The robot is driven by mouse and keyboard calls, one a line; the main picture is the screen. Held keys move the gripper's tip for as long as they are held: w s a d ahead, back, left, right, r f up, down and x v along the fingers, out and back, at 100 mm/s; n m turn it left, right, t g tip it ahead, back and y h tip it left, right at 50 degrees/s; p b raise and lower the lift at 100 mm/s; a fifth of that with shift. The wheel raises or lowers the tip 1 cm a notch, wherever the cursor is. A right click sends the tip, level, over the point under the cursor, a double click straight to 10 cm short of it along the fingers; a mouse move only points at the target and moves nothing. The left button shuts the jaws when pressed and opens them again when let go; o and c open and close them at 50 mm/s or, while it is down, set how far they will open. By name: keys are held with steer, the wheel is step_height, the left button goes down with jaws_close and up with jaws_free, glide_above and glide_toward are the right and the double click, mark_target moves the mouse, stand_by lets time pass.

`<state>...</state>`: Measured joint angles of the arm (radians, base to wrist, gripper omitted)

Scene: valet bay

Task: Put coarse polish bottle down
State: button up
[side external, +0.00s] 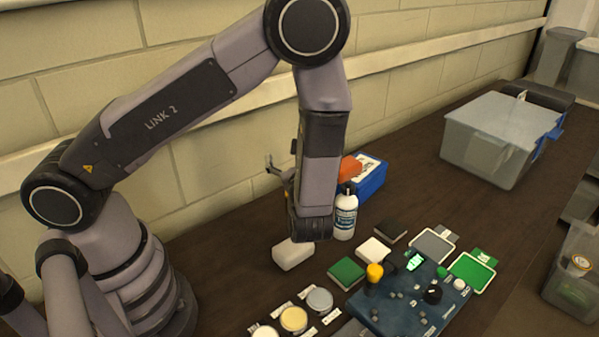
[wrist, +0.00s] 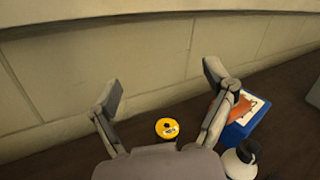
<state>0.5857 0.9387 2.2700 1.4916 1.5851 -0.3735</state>
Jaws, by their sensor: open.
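A white bottle (side external: 345,217) with a black cap and a blue-marked label stands upright on the dark bench in the side view. It is partly behind my wrist. The bottle (wrist: 240,163) also shows at the lower right edge of the wrist view, outside my fingers. I cannot read its label well enough to tell the polish grade. My gripper (wrist: 163,85) has its two fingers spread wide with nothing between them, pointing toward the wall. In the side view my gripper (side external: 278,170) is mostly hidden by my wrist, above the bench and left of the bottle.
A blue box (side external: 373,182) with an orange cloth (side external: 350,168) stands behind the bottle. A yellow roll (wrist: 167,128) lies near the wall. A white block (side external: 293,254), several pads, tins and a blue knobbed panel (side external: 400,312) crowd the front. A clear bin (side external: 490,145) stands farther right.

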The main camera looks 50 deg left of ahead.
steer(key=s+a+r+n+g+h, duration=0.5)
steer(key=s+a+r+n+g, duration=0.2)
steer(key=s+r+n+g, duration=0.4)
steer(key=s+d+r+n+t+h, duration=0.6)
steer(key=s+n+h, duration=0.3)
steer(key=h, duration=0.2)
steer(key=shift+s+d+r+t, duration=0.15)
steer(key=shift+s+r+t, duration=0.25)
steer(key=shift+r+t, duration=0.4)
steer(key=shift+f, duration=0.1)
